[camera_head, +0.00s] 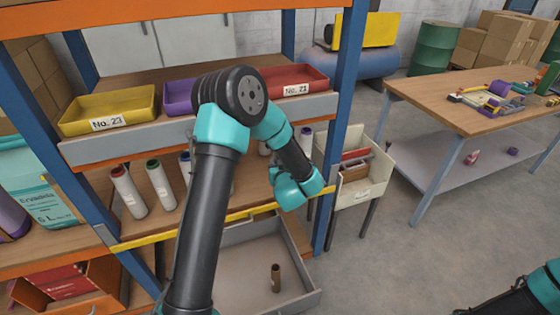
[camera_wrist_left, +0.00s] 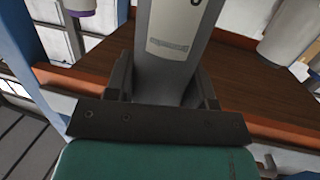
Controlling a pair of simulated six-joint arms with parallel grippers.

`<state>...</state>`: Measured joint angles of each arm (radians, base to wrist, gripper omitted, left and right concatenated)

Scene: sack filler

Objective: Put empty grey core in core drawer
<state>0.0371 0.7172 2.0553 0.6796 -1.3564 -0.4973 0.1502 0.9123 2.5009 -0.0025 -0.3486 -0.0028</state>
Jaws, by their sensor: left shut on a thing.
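My left gripper (camera_wrist_left: 165,88) is shut on a grey core (camera_wrist_left: 172,50) with a pale label, seen in the left wrist view. The core stands up between the two dark fingers, and its top runs out of the picture. I cannot tell whether it touches the shelf. In the head view my left arm reaches to the shelf's right part, and its wrist hides the gripper and core. Below, a grey drawer (camera_head: 232,284) is pulled open, with a brown core (camera_head: 276,278) upright in it. My right gripper is out of view; only part of that arm shows bottom right.
Pale rolls with a red end (camera_head: 128,192) and a green end (camera_head: 161,186) stand on the wooden shelf. Yellow (camera_head: 108,106) and red (camera_head: 296,80) trays sit above. A blue post (camera_head: 345,90) and a cream bin (camera_head: 362,190) stand at the right.

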